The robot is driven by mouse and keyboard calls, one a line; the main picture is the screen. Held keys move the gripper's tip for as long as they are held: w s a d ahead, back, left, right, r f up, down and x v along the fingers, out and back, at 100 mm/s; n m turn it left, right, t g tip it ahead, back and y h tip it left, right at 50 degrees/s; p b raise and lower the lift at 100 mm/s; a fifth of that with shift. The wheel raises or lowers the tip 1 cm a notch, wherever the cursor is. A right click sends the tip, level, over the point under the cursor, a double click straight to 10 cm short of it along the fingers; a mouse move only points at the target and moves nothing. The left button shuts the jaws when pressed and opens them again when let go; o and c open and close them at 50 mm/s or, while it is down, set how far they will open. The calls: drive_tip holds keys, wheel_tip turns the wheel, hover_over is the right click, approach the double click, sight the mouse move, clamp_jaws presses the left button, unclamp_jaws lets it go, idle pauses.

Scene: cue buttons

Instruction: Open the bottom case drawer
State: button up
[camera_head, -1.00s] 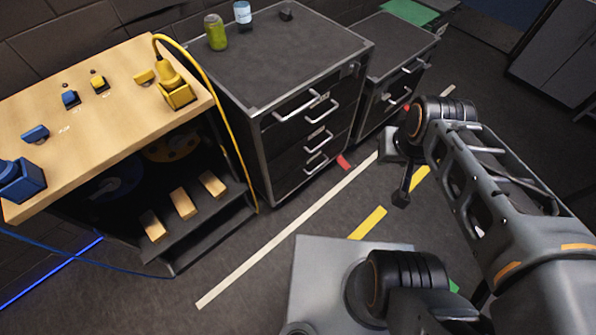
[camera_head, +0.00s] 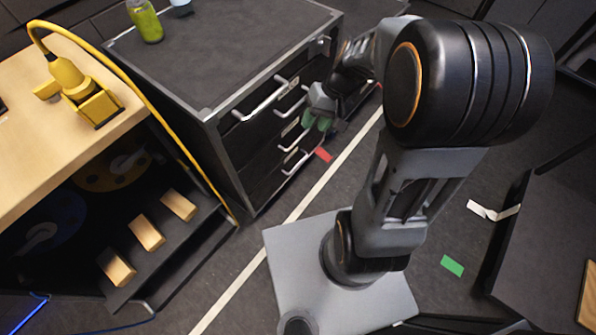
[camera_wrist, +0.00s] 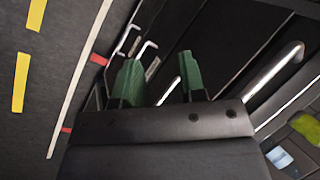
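The dark case (camera_head: 235,45) stands beside the wooden bench. Its front carries several drawers with pale bar handles, and the drawers look shut. The bottom drawer handle (camera_head: 296,162) is low on the front, near the red floor mark. My gripper (camera_head: 318,122) is in front of the drawer fronts, higher than the bottom handle. In the wrist view its green fingers (camera_wrist: 160,82) are apart, with a handle bar (camera_wrist: 170,91) showing between them farther off. The bottom handle also shows in the wrist view (camera_wrist: 122,42), left of the fingers. Nothing is held.
The wooden bench (camera_head: 30,130) with a yellow plug (camera_head: 82,88) and cable is at the left. A green can (camera_head: 145,22) stands on the case. The floor before the case is clear, with a white line (camera_head: 320,185). A dark table (camera_head: 550,235) is at the right.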

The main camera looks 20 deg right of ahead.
drive_tip(key=w+d+f+m+t+y+b, duration=0.1)
drive_tip(key=w+d+f+y+b, duration=0.2)
drive_tip(key=f, duration=0.6)
drive_tip(key=w+f+m+y+b, duration=0.15)
drive_tip(key=f+b, duration=0.25)
drive_tip(key=f, duration=0.4)
drive_tip(key=w+d+f+t+y+b, duration=0.1)
drive_tip(key=w+d+f+y+b, duration=0.2)
drive_tip(key=f, duration=0.6)
drive_tip(key=m+t+b, duration=0.4)
drive_tip(key=t+b, duration=0.3)
drive_tip(key=b, duration=0.1)
approach(298, 165)
drive_tip(key=shift+y, duration=0.55)
drive_tip(key=b+x, duration=0.1)
drive_tip(key=x, duration=0.2)
drive_tip(key=f+b+x, duration=0.1)
drive_tip(key=x, duration=0.2)
drive_tip(key=b+x, duration=0.1)
drive_tip(key=x, duration=0.3)
drive_tip(key=shift+w+d+f, duration=0.2)
drive_tip(key=shift+w+d, duration=0.05)
drive_tip(key=shift+w, duration=0.15)
drive_tip(key=shift+c, duration=0.2)
clamp_jaws()
